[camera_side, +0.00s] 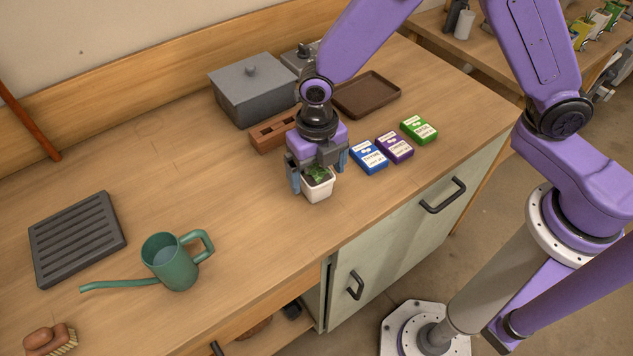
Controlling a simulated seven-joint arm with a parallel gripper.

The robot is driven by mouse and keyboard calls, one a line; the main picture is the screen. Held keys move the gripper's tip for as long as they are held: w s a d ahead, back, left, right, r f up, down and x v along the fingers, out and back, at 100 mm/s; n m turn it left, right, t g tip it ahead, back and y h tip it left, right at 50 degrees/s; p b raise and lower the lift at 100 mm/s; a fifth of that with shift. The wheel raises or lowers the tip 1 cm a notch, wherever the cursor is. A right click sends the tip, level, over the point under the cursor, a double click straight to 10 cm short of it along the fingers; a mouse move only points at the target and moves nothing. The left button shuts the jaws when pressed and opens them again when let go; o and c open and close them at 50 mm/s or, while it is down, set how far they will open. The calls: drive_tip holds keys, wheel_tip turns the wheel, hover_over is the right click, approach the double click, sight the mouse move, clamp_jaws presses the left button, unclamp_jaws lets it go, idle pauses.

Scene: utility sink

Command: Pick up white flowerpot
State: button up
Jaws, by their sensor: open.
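The white flowerpot (318,190) stands upright on the wooden counter near its front edge. A small green plant (317,173) grows in dark soil inside it. My gripper (317,180) is above the pot and points down, with its fingers open. One finger is at the pot's left and the other at its upper right, so the pot's top is between them. I cannot tell whether either finger touches the pot.
Blue, purple and green seed packets (394,147) lie to the right. A grey lidded box (252,90), a brown wooden block (272,132) and a brown tray (366,94) are behind. A green watering can (172,262) and dark slatted tray (78,238) are left. Counter between is clear.

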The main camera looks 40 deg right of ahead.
drive_tip(key=shift+f, duration=1.25)
drive_tip(key=shift+c, duration=0.2)
drive_tip(key=c, duration=1)
drive_tip(key=shift+r, duration=0.1)
